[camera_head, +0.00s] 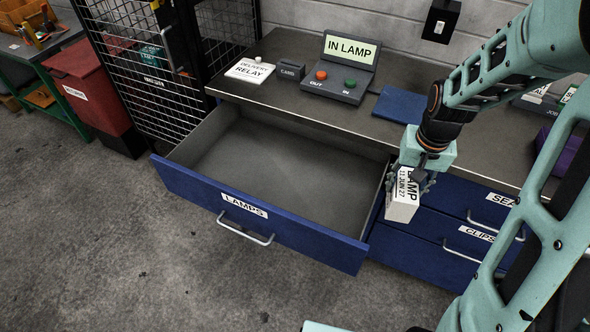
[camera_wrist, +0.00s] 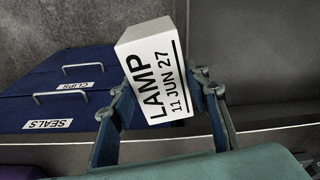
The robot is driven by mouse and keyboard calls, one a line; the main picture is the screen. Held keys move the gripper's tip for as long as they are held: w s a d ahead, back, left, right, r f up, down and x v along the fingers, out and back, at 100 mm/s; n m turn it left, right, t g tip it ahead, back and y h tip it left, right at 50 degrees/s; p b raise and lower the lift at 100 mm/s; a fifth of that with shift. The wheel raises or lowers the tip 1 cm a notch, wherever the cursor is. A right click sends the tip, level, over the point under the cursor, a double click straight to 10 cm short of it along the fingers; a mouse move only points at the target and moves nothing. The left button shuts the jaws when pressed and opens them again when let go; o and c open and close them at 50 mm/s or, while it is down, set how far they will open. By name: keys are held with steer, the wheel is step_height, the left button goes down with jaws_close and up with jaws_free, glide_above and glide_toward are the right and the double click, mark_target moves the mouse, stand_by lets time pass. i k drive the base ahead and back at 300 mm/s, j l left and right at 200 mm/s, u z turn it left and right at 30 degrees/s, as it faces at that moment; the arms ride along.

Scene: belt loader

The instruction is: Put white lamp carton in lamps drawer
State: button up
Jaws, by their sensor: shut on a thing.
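The white lamp carton (camera_head: 402,204) has black lettering, "LAMP" and "11 JUN 27". It also shows in the wrist view (camera_wrist: 150,55). My gripper (camera_head: 409,181) is shut on the carton, with one finger on each side of it in the wrist view (camera_wrist: 163,100). In the head view the carton hangs just right of the open lamps drawer (camera_head: 263,229), in front of the bench edge. The lamps drawer is blue with a label and a metal handle. It is pulled out, and its visible floor is empty.
Shut drawers for seals (camera_head: 506,210) and clips (camera_head: 430,240) lie right of the lamps drawer. On the bench (camera_head: 300,98) stand a control box (camera_head: 343,72) reading "IN LAMP", a delivery relay note (camera_head: 250,70) and a blue pad (camera_head: 401,105). A red bin (camera_head: 90,95) is at left.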

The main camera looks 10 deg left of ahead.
mark_target(297, 183)
steer(key=i+j, duration=0.1)
steer(key=j, duration=0.25)
steer(key=i+j+u, duration=0.1)
steer(key=j, duration=0.3)
steer(key=i+j, duration=0.2)
steer(key=j, duration=0.15)
steer(key=i+j+u, duration=0.1)
steer(key=j, duration=0.25)
